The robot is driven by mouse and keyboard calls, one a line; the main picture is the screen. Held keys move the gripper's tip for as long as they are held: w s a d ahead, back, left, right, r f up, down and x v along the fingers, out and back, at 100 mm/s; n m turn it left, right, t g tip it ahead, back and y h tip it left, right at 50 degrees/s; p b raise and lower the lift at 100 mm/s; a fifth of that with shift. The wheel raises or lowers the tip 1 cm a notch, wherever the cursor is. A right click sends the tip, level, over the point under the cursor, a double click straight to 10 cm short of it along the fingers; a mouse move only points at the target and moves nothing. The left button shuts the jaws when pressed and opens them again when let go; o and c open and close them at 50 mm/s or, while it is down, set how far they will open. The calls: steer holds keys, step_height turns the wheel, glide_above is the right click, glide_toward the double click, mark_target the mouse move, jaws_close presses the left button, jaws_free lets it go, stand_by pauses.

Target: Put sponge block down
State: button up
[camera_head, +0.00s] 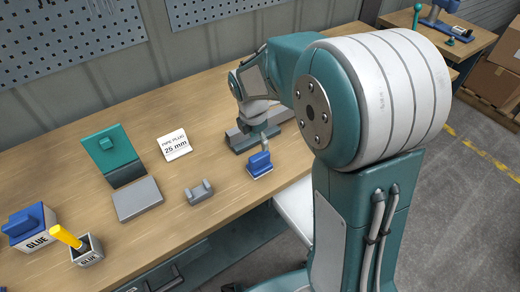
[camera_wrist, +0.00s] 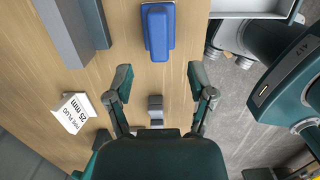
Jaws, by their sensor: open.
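A blue block with a paler base, which seems to be the sponge block (camera_head: 260,163), rests on the wooden bench near its front edge. In the wrist view the blue block (camera_wrist: 158,32) lies just beyond the fingertips, centred between them and apart from both. My gripper (camera_wrist: 158,74) is open, with its two fingers spread wide and nothing between the tips. In the head view my arm reaches over the bench behind the block, and the fingers are hard to make out.
A small grey cradle (camera_head: 200,193), a "PIPE PLUG 25 mm" card (camera_head: 174,147), a grey plate with a green upright (camera_head: 138,199) and glue containers (camera_head: 30,228) are to the left. Bare wood lies between them.

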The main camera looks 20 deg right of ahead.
steer(key=shift+a+r, duration=0.15)
steer(key=shift+r, duration=0.75)
steer(key=s+r+m+t, duration=0.1)
steer(key=s+r+m, duration=0.3)
steer(key=s+m, duration=0.3)
steer(key=s+r+m+t+y, duration=0.1)
steer(key=s+r+m+t, duration=0.1)
steer(key=s+m, duration=0.4)
steer(key=s+d+r+m+t, duration=0.1)
steer(key=s+r+m+t, duration=0.1)
steer(key=s+r+m, duration=0.3)
steer(key=s+m, duration=0.2)
steer(key=m, duration=0.1)
steer(key=shift+s+r+m, duration=0.3)
steer(key=shift+d, duration=0.1)
